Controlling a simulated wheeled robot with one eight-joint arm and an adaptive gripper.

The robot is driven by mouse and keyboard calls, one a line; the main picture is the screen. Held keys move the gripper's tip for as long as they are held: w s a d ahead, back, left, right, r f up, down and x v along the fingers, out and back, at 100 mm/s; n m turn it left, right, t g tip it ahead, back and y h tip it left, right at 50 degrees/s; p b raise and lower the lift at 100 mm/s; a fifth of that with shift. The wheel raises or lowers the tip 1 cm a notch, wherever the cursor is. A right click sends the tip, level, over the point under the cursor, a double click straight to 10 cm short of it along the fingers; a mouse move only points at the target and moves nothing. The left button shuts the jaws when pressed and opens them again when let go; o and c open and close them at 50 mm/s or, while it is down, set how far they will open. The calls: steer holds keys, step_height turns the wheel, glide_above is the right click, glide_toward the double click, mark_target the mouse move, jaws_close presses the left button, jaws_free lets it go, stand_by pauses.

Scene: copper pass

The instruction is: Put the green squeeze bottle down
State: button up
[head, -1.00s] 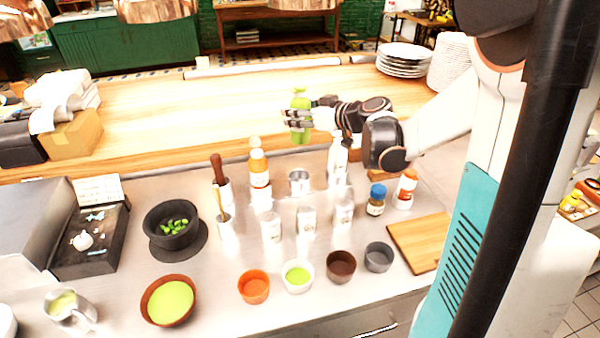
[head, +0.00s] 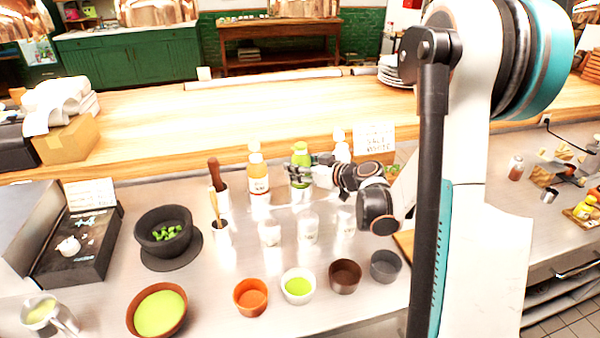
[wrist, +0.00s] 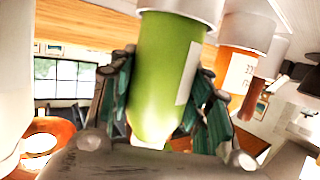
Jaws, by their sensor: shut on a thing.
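The green squeeze bottle (head: 301,163) is upright in my gripper (head: 306,173), in the row at the back of the steel counter. It stands between an orange bottle (head: 258,178) and a white bottle (head: 341,150). In the wrist view the green bottle (wrist: 162,75) fills the middle, with the fingers (wrist: 160,105) closed around both sides of it. Its lower part is partly hidden by the fingers in the head view, and I cannot tell whether it touches the counter.
Several pale shakers (head: 307,228) stand in front of the bottle row. Small bowls, including an orange one (head: 250,297), line the counter's front. A dark mortar (head: 165,232) is at the left. The wooden ledge (head: 200,115) behind is mostly clear.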

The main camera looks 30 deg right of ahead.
steer(key=shift+f, duration=0.25)
steer(key=shift+f, duration=0.2)
steer(key=o, duration=1.4)
steer(key=shift+c, duration=0.2)
steer(key=shift+r, duration=0.15)
steer(key=shift+s+d+r, duration=0.1)
steer(key=shift+s+r, duration=0.1)
steer(key=p+v, duration=0.3)
steer(key=v, duration=0.8)
steer(key=shift+s, duration=0.35)
